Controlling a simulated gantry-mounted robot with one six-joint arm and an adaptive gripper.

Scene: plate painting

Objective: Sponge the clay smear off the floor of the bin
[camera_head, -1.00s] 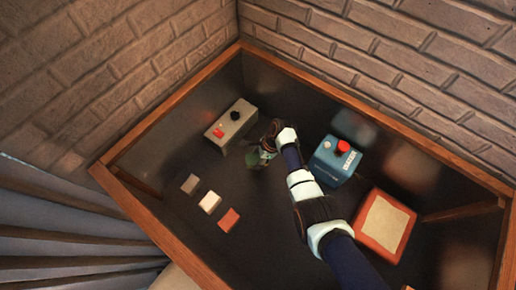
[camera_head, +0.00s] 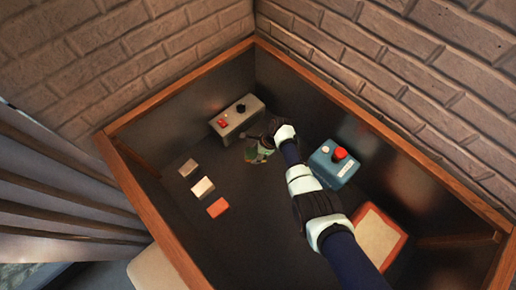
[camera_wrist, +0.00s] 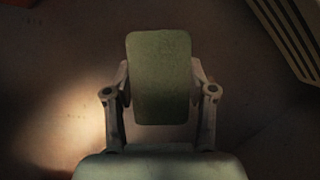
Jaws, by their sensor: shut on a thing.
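My gripper (camera_head: 264,142) is low inside the dark bin (camera_head: 187,250), near its far corner. In the wrist view my gripper (camera_wrist: 160,95) is shut on a green sponge (camera_wrist: 160,65), with one finger on each side. In the head view the green sponge (camera_head: 256,154) is small and partly hidden by my gripper. The bin floor (camera_wrist: 65,60) shows as dark brown in the wrist view, with a bright lit patch at left. I cannot make out a clay smear in either view. I cannot tell whether the sponge touches the floor.
A grey box (camera_head: 228,127) with red and dark knobs stands just left of my gripper. A blue box (camera_head: 327,170) with a red button is on the right. Several small blocks lie at left, one orange (camera_head: 218,208). An orange-rimmed tray (camera_head: 366,214) is at lower right.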

